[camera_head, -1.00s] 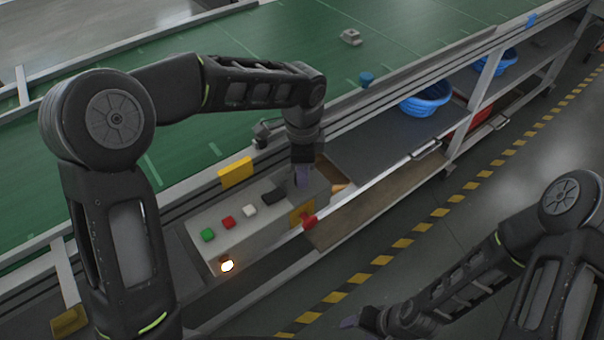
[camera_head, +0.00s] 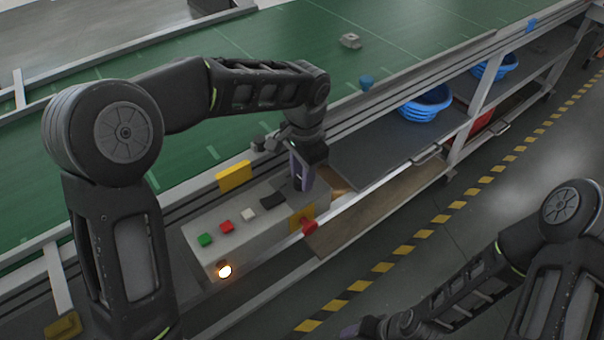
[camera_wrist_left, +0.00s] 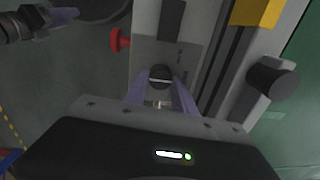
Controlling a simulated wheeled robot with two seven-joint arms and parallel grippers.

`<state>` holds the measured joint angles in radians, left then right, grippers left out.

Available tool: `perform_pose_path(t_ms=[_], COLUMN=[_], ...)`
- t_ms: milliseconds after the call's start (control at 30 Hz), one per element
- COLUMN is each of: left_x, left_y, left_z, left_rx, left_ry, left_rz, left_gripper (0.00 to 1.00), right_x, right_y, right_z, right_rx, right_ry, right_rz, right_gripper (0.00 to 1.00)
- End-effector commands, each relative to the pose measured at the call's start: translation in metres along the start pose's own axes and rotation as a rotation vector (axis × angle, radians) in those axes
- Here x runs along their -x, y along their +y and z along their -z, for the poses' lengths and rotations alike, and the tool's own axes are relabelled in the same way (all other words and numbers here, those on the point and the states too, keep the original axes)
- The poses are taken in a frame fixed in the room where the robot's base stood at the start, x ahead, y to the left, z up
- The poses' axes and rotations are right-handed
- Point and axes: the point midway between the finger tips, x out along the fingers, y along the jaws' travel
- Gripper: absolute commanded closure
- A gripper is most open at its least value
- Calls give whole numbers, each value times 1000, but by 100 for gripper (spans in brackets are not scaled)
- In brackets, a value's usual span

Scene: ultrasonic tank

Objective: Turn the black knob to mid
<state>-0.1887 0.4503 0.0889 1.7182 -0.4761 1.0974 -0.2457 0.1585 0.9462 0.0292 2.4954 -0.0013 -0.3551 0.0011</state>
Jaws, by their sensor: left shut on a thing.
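The black knob (camera_wrist_left: 160,74) is on the grey control box (camera_head: 240,226). In the left wrist view, it sits between the purple fingers of my left gripper (camera_wrist_left: 162,94). In the head view, my left gripper (camera_head: 301,180) points down at the right end of the box top and hides the knob. It is shut on the knob. The knob's mark and scale are too small to read. My right gripper (camera_head: 350,328) is low at the bottom edge of the head view, away from the box; its opening is unclear.
The box carries a green button (camera_head: 205,240), a red button (camera_head: 226,227), a white button (camera_head: 248,214), a black switch (camera_head: 273,202), a red side knob (camera_head: 309,227) and a lit lamp (camera_head: 224,271). A green conveyor (camera_head: 400,40) lies behind. Blue baskets (camera_head: 428,104) stand right.

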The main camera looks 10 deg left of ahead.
Motion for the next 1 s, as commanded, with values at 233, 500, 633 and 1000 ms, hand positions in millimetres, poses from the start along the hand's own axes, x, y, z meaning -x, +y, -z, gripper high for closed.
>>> perform_pose_path(t_ms=[233,500,633,1000], left_x=[1,0,0,19], left_y=[0,0,0,-1], left_z=[1,0,0,1], left_rx=[-1,-2,-2,-2], left_ry=[2,1,1,3], left_rz=[1,1,0,3], left_gripper=[100,48,47,47], right_x=[0,0,0,-2], right_y=[0,0,0,1], right_z=[0,0,0,0], right_rx=[0,0,0,0], right_ry=[0,0,0,0], right_rz=[0,0,0,0], right_gripper=[41,41,41,41])
